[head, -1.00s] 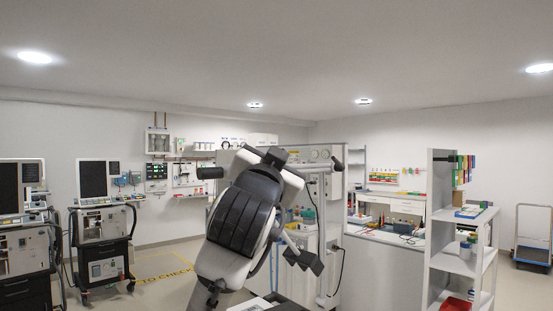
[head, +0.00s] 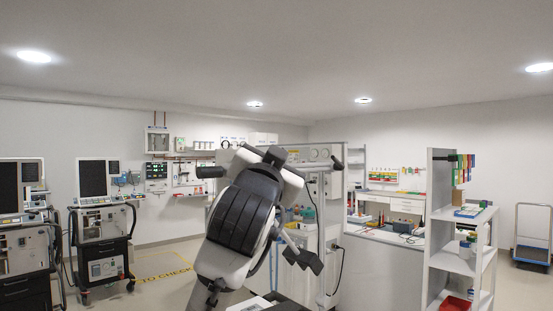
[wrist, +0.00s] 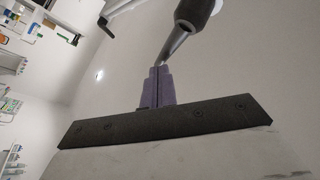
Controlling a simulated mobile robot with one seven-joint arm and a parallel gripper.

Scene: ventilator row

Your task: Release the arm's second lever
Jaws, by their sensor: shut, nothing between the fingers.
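In the wrist view, my gripper (wrist: 157,72) has its two purple fingers pressed together, with nothing between them. A grey tapered rod with a dark, thick rounded end (wrist: 195,10) comes down from the top edge, its thin tip close to my fingertips. It looks like a lever, but which one I cannot tell. Whether the fingers touch it is unclear. In the head view, my own arm fills the middle and hides much behind it. A pale upright pole with a crossbar (head: 321,215) stands just right of my arm. I cannot make out the levers there.
Ventilators on carts (head: 103,235) stand at the left. A white partition (head: 380,268) and a shelf unit (head: 440,225) stand at the right, with a blue trolley (head: 530,254) beyond. A workbench (head: 392,203) is at the back.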

